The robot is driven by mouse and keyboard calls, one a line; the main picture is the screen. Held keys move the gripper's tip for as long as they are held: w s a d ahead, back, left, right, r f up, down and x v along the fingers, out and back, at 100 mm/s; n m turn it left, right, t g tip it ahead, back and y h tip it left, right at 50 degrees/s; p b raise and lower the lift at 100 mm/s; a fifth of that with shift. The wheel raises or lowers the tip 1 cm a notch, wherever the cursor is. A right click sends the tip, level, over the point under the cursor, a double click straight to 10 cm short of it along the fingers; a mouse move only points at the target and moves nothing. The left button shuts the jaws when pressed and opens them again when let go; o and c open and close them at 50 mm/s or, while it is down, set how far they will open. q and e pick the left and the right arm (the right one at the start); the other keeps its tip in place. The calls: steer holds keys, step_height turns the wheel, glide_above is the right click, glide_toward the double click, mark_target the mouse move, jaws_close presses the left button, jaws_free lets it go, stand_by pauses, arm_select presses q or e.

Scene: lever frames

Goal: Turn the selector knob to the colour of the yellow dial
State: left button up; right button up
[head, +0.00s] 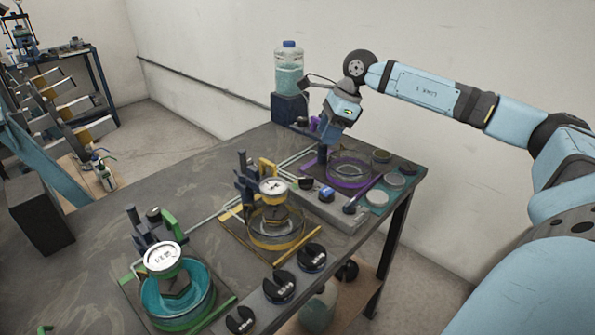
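The yellow-framed station (277,241) stands mid-table, with a round white-faced dial (273,187) above its glass bowl. Several black round knobs with pale markings lie along the front edge, among them one at the lower left (240,320), a middle one (279,287) and one by the yellow frame (312,258). I cannot tell which is the selector knob, and the markings are too small to read. My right gripper (329,136) points down at the far end of the table, above and behind the purple-ringed dish, away from these knobs. Its fingertips are unclear. My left gripper is not seen.
A green-framed station with a teal bowl (180,304) and white dial (163,257) stands at the near left. The purple-ringed dish (348,172) and small round pieces are at the far right. A clear bottle (289,68) stands behind. The table's left middle is fairly clear.

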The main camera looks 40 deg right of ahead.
mark_target(306, 178)
steer(key=x, duration=1.3)
steer(key=shift+s+a+f, duration=0.1)
steer(key=shift+s+f, duration=0.05)
steer(key=shift+s, duration=0.05)
jaws_close()
